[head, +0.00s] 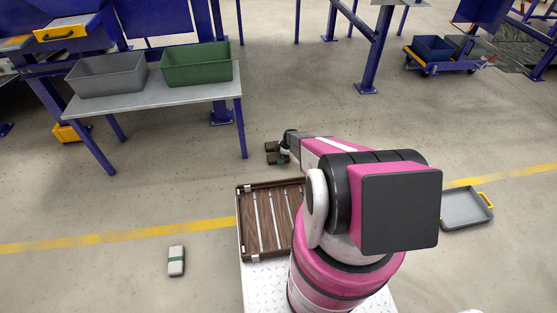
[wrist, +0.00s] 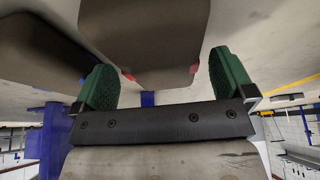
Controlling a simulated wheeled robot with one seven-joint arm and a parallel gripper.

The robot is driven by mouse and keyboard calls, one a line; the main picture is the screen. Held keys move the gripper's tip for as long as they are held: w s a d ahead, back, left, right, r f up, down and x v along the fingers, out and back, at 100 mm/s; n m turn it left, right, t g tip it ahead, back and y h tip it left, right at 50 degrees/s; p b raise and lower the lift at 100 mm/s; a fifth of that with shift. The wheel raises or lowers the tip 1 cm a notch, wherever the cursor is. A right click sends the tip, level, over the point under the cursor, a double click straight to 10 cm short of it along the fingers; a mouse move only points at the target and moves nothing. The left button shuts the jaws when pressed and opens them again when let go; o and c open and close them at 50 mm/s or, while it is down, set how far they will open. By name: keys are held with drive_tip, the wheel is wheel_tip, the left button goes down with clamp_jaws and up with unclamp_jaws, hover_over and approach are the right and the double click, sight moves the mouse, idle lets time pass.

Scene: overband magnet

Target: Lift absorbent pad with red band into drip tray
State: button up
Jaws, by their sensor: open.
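In the wrist view a grey-brown pad (wrist: 140,30) with red patches at its near edge lies ahead of and partly between the green fingers of my gripper (wrist: 160,68). My gripper is open, and I see no grip on the pad. The grey drip tray (head: 466,208) with a yellow handle is on the floor at right, looking empty.
A pale pad with a green band (head: 176,261) lies on the floor at left. A brown slatted tray (head: 258,222) rests on my base. A table (head: 150,98) with grey and green bins stands behind left. A blue post (head: 370,60) stands behind. Floor between is clear.

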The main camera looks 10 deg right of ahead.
drive_tip(key=shift+a+f, duration=0.25)
drive_tip(key=shift+f, duration=0.45)
drive_tip(key=c, duration=1)
drive_tip(key=shift+r, duration=0.1)
